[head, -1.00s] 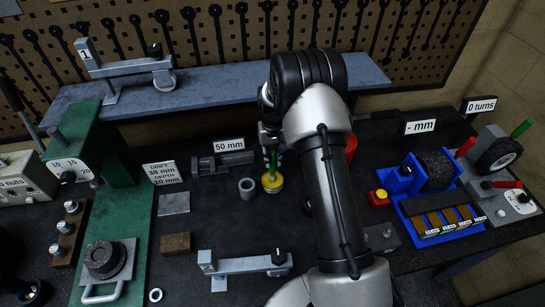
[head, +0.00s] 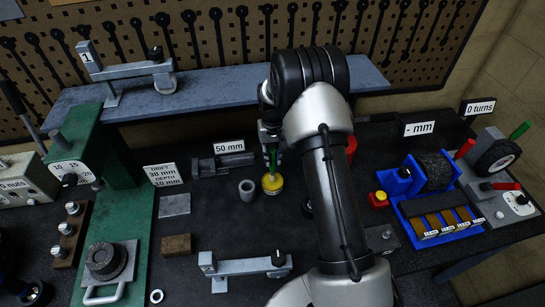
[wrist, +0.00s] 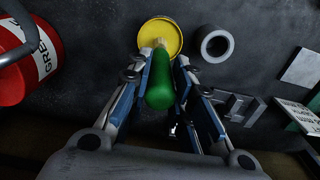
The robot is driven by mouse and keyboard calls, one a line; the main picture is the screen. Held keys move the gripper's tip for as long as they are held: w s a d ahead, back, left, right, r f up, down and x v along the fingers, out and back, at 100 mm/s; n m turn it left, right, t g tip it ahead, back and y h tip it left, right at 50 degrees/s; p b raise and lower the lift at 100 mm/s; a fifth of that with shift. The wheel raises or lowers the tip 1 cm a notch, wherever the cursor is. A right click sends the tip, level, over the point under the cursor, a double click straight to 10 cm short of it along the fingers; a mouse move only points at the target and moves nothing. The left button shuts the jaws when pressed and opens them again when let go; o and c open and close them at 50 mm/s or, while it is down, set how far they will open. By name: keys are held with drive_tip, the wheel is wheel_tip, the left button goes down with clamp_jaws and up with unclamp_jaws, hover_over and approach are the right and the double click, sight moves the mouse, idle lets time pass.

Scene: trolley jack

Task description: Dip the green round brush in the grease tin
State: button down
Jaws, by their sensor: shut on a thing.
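My gripper (wrist: 162,88) is shut on the green round brush (wrist: 161,92), gripping its handle. In the head view the brush (head: 272,157) points down at a low, round yellow tin (head: 272,184) on the dark bench. In the wrist view the pale bristle tip overlaps the near part of the yellow tin (wrist: 162,33). I cannot tell whether the bristles touch what is in it. A red container (wrist: 28,65) with a white label starting "GRE" stands to the left in the wrist view. In the head view it is mostly hidden behind my arm.
A grey ring (head: 247,190) stands just left of the yellow tin. A grey vice-like block (head: 225,163) is behind it. A grey bar with a knob (head: 240,265) lies in front. A green jack (head: 120,210) is at left, a blue tray (head: 440,215) at right.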

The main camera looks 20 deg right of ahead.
sight(273, 150)
drive_tip(key=shift+r+p, duration=1.15)
drive_tip(key=shift+r, duration=1.4)
drive_tip(key=shift+f, duration=0.1)
